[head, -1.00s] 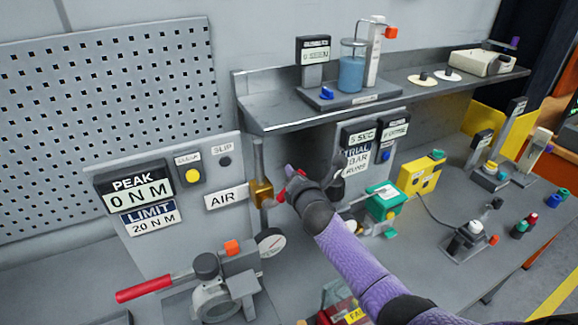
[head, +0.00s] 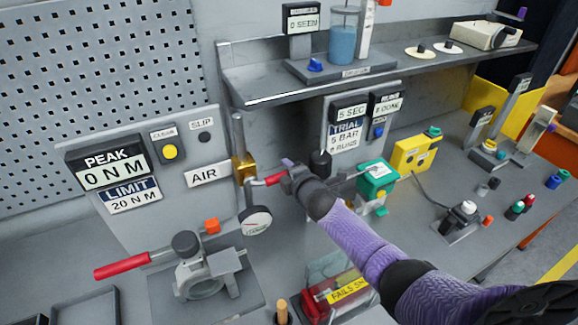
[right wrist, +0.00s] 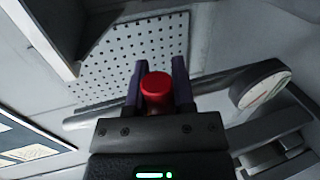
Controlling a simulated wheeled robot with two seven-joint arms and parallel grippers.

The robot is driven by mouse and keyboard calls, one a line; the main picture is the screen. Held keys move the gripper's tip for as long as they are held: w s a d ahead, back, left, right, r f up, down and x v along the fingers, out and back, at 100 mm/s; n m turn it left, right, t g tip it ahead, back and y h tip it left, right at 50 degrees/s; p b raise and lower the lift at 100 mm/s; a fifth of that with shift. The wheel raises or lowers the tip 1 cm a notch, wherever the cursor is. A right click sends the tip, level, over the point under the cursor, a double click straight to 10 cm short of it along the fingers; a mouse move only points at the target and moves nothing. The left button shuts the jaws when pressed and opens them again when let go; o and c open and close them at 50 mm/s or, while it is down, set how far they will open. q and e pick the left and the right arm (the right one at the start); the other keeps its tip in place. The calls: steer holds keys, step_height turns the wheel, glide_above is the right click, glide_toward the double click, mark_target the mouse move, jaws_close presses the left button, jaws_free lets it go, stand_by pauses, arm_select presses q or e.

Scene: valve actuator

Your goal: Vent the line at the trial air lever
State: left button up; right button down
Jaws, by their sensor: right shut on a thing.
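The air valve (head: 243,168) is a brass block on a vertical grey pipe, beside a white AIR label (head: 207,174). Its lever (head: 273,180) has a red grip and sticks out to the right, roughly level. My right gripper (head: 285,174) is shut on the red grip at its outer end. In the right wrist view the red grip (right wrist: 157,88) sits between the two dark purple fingers of the right gripper (right wrist: 158,85). A round gauge (head: 256,221) hangs just below the valve. My left gripper is out of view.
A clamp device with a long red handle (head: 121,266) stands at lower left. A green-topped unit (head: 376,177) and a yellow box (head: 410,153) stand right of the valve. The shelf (head: 290,88) overhangs behind. A red case with a yellow label (head: 347,289) lies in front.

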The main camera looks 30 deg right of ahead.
steer(key=shift+f, duration=0.3)
steer(key=shift+m, duration=0.3)
steer(key=shift+c, duration=2.2)
jaws_free()
steer(key=shift+s+r, duration=0.15)
steer(key=shift+s, duration=0.3)
steer(key=p+v, duration=0.2)
steer(key=v, duration=0.7)
